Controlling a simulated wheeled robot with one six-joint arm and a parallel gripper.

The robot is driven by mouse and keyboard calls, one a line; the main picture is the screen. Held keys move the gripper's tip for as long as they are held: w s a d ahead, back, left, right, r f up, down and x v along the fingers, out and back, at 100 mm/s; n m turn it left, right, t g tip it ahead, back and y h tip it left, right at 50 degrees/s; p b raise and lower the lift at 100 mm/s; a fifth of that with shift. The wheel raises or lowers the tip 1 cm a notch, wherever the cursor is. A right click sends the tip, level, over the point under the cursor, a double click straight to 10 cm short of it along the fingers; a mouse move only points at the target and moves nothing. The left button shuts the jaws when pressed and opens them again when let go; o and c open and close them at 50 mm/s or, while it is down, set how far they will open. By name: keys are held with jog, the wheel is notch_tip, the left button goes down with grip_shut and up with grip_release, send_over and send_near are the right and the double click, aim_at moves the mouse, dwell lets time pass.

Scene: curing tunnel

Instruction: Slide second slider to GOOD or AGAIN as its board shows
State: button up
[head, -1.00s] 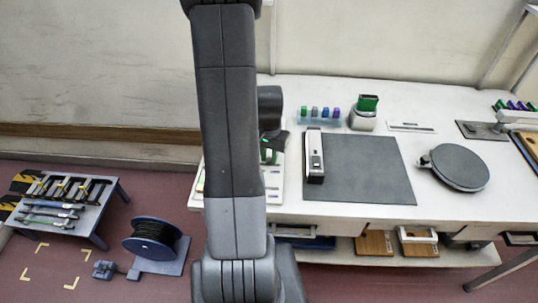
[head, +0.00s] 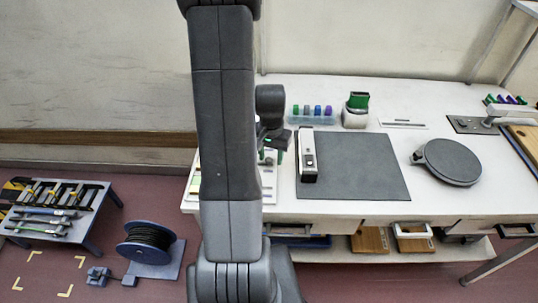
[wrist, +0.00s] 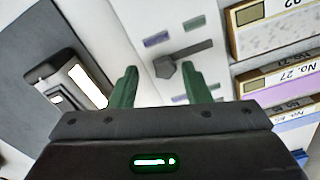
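A white panel (wrist: 150,15) with purple and green marks shows in the wrist view. On it is a dark grey slider knob with a bar (wrist: 185,62). My gripper (wrist: 161,78) has two green fingers spread apart, and the knob appears just beyond and between their tips. I cannot tell whether they touch it. Boards at the right of the wrist view include one labelled "No. 27" (wrist: 275,78); others are cut off. In the head view my gripper (head: 272,155) is over the panel (head: 268,186), which my arm partly hides. I cannot read GOOD or AGAIN.
A dark mat (head: 365,170) with a white-and-black device (head: 308,158) lies right of the panel. Behind are a rack of coloured pieces (head: 312,117) and a green-topped holder (head: 356,108). A round grey plate (head: 452,162) stands further right. The table's front edge is close.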

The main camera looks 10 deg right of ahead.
aim_at(271, 159)
jog(key=shift+a, duration=0.1)
notch_tip(271, 159, up, 14)
jog(key=shift+b, duration=0.4)
dwell(0.3)
jog(key=shift+f, duration=0.15)
notch_tip(271, 159, down, 14)
jog(key=shift+r+p, duration=0.1)
jog(key=shift+p, duration=0.3)
jog(key=shift+a, duration=0.1)
dwell(0.3)
